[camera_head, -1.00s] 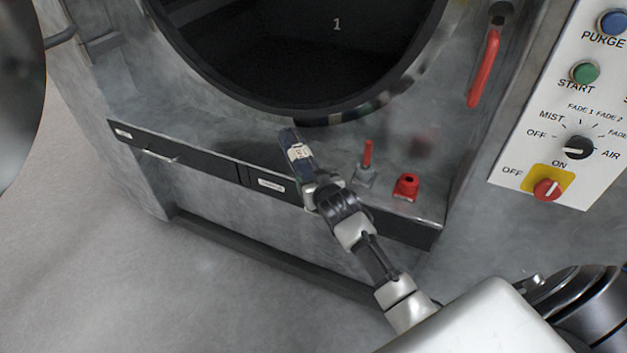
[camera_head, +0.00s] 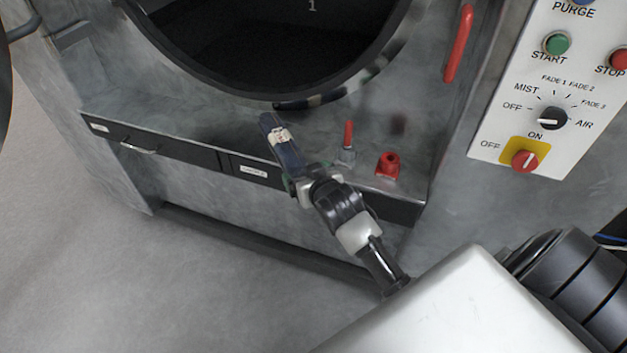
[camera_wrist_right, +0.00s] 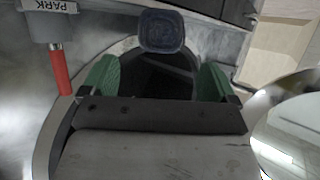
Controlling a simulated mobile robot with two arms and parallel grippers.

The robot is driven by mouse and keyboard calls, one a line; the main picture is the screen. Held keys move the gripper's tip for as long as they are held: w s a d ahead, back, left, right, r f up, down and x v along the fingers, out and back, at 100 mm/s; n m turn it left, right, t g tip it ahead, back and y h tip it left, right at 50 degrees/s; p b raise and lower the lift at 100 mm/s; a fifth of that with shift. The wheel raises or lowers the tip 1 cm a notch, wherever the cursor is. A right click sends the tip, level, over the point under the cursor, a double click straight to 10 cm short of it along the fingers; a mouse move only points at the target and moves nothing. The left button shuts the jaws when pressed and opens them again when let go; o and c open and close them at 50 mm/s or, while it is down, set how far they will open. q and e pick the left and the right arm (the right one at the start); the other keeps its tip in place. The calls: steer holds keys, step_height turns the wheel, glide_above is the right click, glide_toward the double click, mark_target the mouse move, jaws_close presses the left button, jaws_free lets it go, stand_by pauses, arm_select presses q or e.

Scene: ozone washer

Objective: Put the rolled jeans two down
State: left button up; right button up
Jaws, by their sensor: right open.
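The rolled jeans (camera_head: 281,139) are a dark blue roll with a pale label, lying on the ledge below the round washer opening. In the right wrist view the rolled end of the jeans (camera_wrist_right: 162,31) shows beyond the fingertips. My right gripper (camera_head: 292,182) is just in front of the near end of the roll. In the right wrist view its green finger pads (camera_wrist_right: 157,80) are spread, with nothing between them. My left gripper is not in view.
The dark round washer opening (camera_head: 270,45) is behind the ledge. A red lever (camera_head: 348,134) and a red knob (camera_head: 388,164) stand on the ledge right of the jeans. A control panel (camera_head: 545,85) is at right. Floor at left is clear.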

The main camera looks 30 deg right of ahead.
steer(key=shift+v, duration=2.1)
steer(key=shift+f, duration=0.1)
